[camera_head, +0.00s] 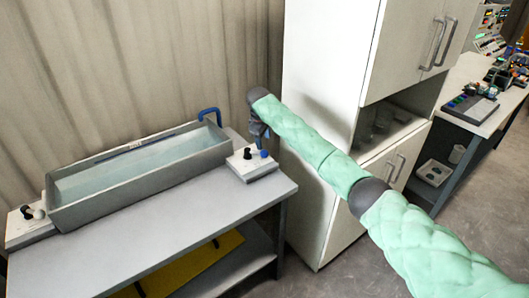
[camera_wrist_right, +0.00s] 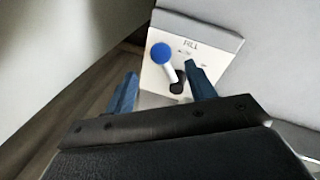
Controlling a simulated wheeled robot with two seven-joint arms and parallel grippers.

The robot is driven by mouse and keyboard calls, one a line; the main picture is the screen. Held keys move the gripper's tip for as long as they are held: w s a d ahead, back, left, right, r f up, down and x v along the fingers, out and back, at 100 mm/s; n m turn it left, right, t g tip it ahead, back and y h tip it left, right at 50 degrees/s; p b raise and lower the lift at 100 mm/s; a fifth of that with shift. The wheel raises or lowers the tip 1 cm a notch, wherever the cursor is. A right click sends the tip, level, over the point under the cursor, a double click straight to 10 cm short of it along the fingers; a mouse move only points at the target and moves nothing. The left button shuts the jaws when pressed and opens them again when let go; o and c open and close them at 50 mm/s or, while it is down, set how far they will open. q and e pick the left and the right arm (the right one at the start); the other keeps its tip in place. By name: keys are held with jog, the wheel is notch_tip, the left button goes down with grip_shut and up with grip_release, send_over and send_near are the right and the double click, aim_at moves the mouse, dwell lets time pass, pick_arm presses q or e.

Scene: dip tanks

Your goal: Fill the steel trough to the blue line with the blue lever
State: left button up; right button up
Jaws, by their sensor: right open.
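The steel trough (camera_head: 205,160) stands on the grey table in the head view, with pale, clear liquid (camera_head: 135,170) in it. The blue lever (camera_head: 263,154) sits on a white control box (camera_head: 244,162) at the trough's right end. In the right wrist view the blue lever (camera_wrist_right: 161,53) has a round knob on a white stem, leaning left, on a panel that seems to read FILL. My right gripper (camera_head: 261,143) is open just above the lever; in its wrist view the knob shows between and beyond the fingers (camera_wrist_right: 163,84). My left gripper is out of view.
A blue pipe (camera_head: 210,114) curves up behind the trough's right end. Another control box (camera_head: 27,222) with a black and a pale knob stands at the left end. A white cabinet (camera_head: 325,85) stands close to the right. The table front (camera_head: 170,230) is clear.

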aim_at(264, 151)
jog(key=shift+f, duration=0.3)
pick_arm(q)
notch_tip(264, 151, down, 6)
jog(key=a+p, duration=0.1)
jog(key=p, duration=0.1)
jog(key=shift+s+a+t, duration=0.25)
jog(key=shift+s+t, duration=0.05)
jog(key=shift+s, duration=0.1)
pick_arm(e)
jog(key=shift+w+d+f, duration=0.1)
jog(key=shift+w+f, duration=0.1)
jog(key=shift+f, duration=1)
jog(key=shift+w+d+f, duration=0.1)
jog(key=shift+w+f, duration=0.15)
jog(key=shift+f, duration=0.9)
jog(key=shift+w+d+f, duration=0.1)
jog(key=shift+w+f, duration=0.1)
jog(key=shift+f, duration=1)
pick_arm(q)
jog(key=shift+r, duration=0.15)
pick_arm(e)
jog(key=shift+c, duration=0.2)
grip_shut()
pick_arm(q)
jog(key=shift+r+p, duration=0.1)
jog(key=shift+p, duration=0.25)
pick_arm(e)
jog(key=shift+r, duration=0.1)
